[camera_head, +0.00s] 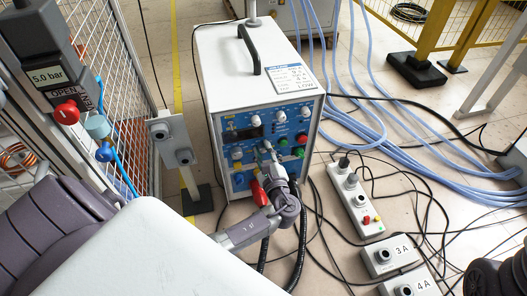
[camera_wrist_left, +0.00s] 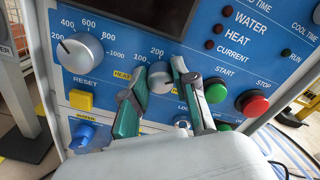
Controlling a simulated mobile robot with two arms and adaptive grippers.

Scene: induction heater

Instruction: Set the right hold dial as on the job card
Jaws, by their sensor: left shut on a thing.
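My left gripper (camera_head: 267,155) reaches the blue front panel (camera_head: 243,127) of the white heater cabinet. In the left wrist view my left gripper (camera_wrist_left: 159,75) has its two green-padded fingers shut on a small grey dial (camera_wrist_left: 160,78), one on each side. Figures 100 and 200 show by this dial; its lower part and some of its scale are hidden by the fingers. A larger grey dial (camera_wrist_left: 80,53), with a scale from 200 to 1000, sits to its left. The job card (camera_head: 293,78) lies on the cabinet top; LOW can be read, the other lines are too small.
A yellow reset button (camera_wrist_left: 81,100) and a blue knob (camera_wrist_left: 83,136) are left of the gripper. A green button (camera_wrist_left: 215,91) and a red stop button (camera_wrist_left: 252,103) are close on its right. Cables and a grey socket strip (camera_head: 355,195) lie on the floor.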

